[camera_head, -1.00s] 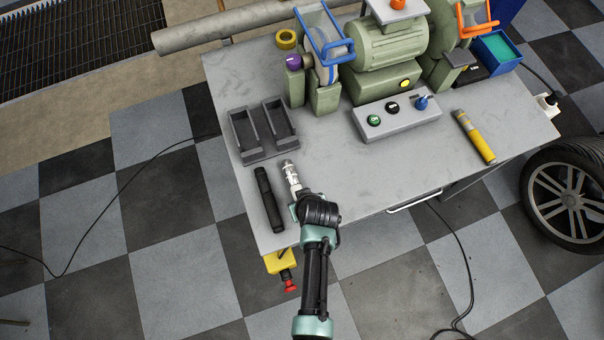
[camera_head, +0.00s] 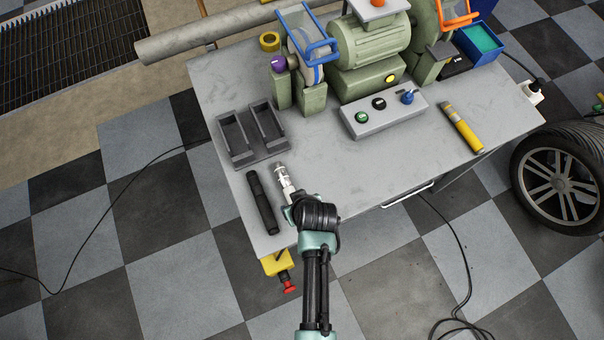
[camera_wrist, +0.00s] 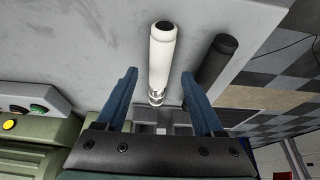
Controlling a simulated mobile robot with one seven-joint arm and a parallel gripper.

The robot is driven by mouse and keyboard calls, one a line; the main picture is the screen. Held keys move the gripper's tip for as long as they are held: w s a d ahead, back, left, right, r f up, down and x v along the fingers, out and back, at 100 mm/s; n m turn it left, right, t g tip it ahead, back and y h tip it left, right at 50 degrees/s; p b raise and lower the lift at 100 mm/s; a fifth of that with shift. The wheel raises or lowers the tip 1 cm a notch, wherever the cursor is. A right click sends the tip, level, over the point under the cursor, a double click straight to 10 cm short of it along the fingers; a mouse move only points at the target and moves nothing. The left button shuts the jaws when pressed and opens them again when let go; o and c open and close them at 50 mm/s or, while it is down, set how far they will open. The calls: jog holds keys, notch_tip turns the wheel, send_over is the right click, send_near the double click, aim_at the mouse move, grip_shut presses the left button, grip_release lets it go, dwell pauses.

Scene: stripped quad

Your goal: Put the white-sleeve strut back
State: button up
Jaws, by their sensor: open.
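The white-sleeve strut (camera_head: 284,181) lies on the grey bench, its silver end towards the rack; my wrist hides its near part. In the wrist view the white sleeve (camera_wrist: 162,55) shows whole, with a dark end cap. My gripper (camera_wrist: 158,72) is open, its blue fingers either side of the strut's line with gaps; I cannot tell its height above it. A black strut (camera_head: 262,203) lies to the left, close to the right finger in the wrist view (camera_wrist: 216,60). A dark two-slot rack (camera_head: 250,155) stands beyond the struts; both slots look empty.
A green bench grinder (camera_head: 370,45) stands at the back, with a grey button box (camera_head: 384,110) before it. A yellow tube (camera_head: 462,127) lies at the right. The bench middle is clear. A red stop button (camera_head: 288,287) hangs at the near edge.

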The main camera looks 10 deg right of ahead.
jog(key=v, duration=0.8)
jog(key=w+r+t, duration=0.6)
jog(key=w+r, duration=0.9)
jog(key=r, duration=0.4)
jog(key=w+r+m+t+h, duration=0.1)
jog(key=w+r+t, duration=0.15)
jog(key=r, duration=0.65)
jog(key=w+r+m+t, duration=0.1)
jog(key=w+r+t, duration=0.15)
jog(key=r, duration=0.55)
jog(key=s+a+r+t, duration=0.15)
jog(key=r+t, duration=0.25)
jog(key=r, duration=0.8)
jog(key=s+r+t, duration=0.3)
jog(key=r, duration=0.9)
jog(key=s+r+m+t, duration=0.1)
jog(key=s+r+t, duration=0.4)
jog(key=s+r, duration=0.4)
notch_tip(320, 180, up, 4)
jog(key=shift+s+a+f+m, duration=0.1)
jog(key=shift+s+a+m, duration=0.2)
jog(key=shift+a, duration=0.15)
